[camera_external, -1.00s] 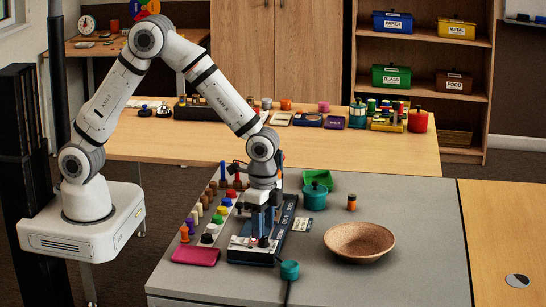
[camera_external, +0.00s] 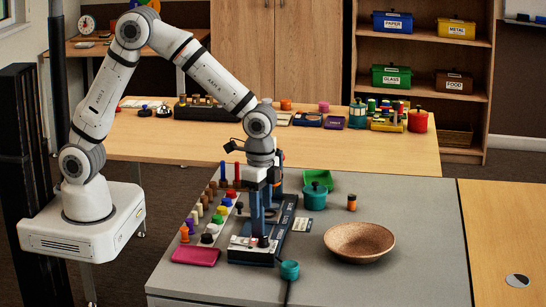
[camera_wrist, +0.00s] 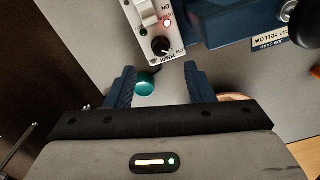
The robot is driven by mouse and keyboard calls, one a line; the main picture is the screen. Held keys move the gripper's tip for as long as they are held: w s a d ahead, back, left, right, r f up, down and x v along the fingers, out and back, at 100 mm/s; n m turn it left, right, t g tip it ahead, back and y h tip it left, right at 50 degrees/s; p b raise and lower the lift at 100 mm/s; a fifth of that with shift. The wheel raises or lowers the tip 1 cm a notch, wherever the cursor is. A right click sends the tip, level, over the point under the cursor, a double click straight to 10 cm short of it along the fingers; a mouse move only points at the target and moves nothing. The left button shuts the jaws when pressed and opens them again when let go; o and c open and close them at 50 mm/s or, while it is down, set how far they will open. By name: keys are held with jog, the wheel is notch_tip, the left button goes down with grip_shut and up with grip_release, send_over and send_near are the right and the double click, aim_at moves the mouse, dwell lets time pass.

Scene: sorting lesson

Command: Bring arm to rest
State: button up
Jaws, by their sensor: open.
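My arm (camera_external: 207,75) reaches from its white base on the left over the grey table (camera_external: 420,255). My gripper (camera_external: 264,232) points down above a dark blue device at the table's front middle. In the wrist view my gripper (camera_wrist: 160,82) has its two blue fingers apart with nothing held between them. The device (camera_external: 250,257) is partly hidden behind my fingers in the external view.
A teal ladle-like item (camera_external: 289,270) lies in front. A brown bowl (camera_external: 359,241), a teal pot (camera_external: 314,196) and a green tray (camera_external: 318,178) stand right. Several coloured pegs and a pink tray (camera_external: 195,256) are left. The table's right side is clear.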

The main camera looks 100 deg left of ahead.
jog(key=s+r+n+t, duration=0.1)
jog(key=s+r, duration=0.3)
jog(key=s, duration=0.4)
jog(key=s+r+n, duration=0.1)
jog(key=s+r, duration=0.3)
jog(key=s, duration=0.4)
jog(key=s+a+r+n+t, duration=0.1)
jog(key=s+r, duration=0.3)
jog(key=s, duration=0.5)
jog(key=shift+r+t+p, duration=0.3)
jog(key=shift+r+p, duration=0.1)
jog(key=shift+p, duration=0.05)
